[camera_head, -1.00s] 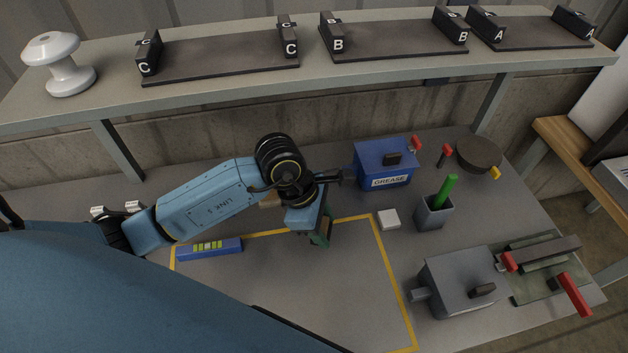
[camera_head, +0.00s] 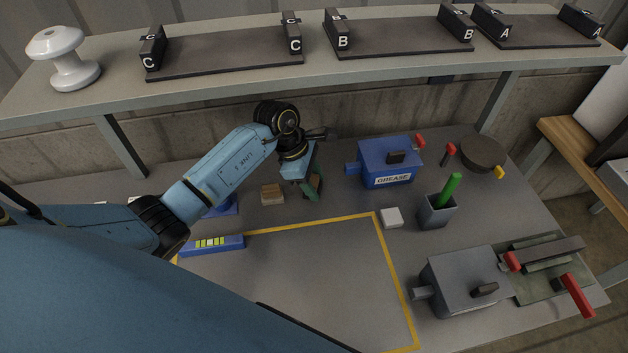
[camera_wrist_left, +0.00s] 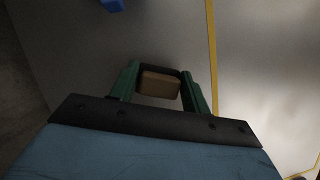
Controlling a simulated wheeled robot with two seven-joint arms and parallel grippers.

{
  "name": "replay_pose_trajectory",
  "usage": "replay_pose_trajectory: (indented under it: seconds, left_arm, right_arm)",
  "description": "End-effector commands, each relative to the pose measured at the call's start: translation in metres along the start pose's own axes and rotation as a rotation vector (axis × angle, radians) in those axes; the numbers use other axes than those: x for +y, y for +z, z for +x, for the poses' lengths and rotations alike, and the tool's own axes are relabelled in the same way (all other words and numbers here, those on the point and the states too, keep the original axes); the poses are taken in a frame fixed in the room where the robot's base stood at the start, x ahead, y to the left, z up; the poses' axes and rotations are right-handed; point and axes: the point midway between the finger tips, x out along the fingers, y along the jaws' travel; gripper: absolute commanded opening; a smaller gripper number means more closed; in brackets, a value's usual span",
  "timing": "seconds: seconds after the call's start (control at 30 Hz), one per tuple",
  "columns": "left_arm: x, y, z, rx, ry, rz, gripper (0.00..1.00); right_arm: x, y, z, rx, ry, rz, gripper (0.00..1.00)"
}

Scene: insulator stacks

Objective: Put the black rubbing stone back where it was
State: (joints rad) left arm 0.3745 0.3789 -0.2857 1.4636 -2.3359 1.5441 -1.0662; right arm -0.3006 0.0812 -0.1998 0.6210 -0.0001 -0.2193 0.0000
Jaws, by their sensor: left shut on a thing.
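My left gripper (camera_head: 312,190) is over the back part of the bench, behind the yellow-outlined area. Its green fingers are shut on a small block, the black rubbing stone (camera_wrist_left: 160,69). In the left wrist view it shows a dark edge and a brown face between the fingertips. In the head view the fingers partly hide it, and I cannot tell whether it touches the bench. A tan-brown block (camera_head: 272,194) lies on the bench just left of the gripper. My right gripper is not in view.
A blue grease box (camera_head: 387,178) stands right of the gripper. A white block (camera_head: 391,218) and a grey cup with a green stick (camera_head: 437,213) are further right. A blue level (camera_head: 212,246) lies at the outline's left. The yellow-outlined area (camera_head: 320,270) is clear where visible.

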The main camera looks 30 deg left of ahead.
Motion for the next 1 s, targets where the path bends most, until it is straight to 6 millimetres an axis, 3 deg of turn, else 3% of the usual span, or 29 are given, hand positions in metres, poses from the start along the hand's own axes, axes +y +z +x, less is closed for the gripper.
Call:
replay_pose_trajectory:
  seconds: [0.3, 0.33, 0.5, 0.83, 1.0]
  left_arm:
    - [0.001, -0.001, 0.003, 0.001, 0.002, 0.001, 0.26]
    - [0.0, -0.001, 0.003, 0.001, 0.001, 0.001, 0.49]
    - [0.0, -0.001, 0.002, 0.001, 0.001, 0.0, 0.69]
    - [0.0, 0.001, -0.002, 0.0, 0.001, 0.0, 0.69]
    - [0.001, -0.001, -0.028, 0.004, 0.005, 0.003, 0.69]
  right_arm:
    - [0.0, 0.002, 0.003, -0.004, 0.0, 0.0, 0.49]
    - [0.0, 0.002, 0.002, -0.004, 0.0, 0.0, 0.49]
    - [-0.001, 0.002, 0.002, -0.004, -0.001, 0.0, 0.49]
    - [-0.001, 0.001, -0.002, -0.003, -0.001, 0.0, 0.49]
    - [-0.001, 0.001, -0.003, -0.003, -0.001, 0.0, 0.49]
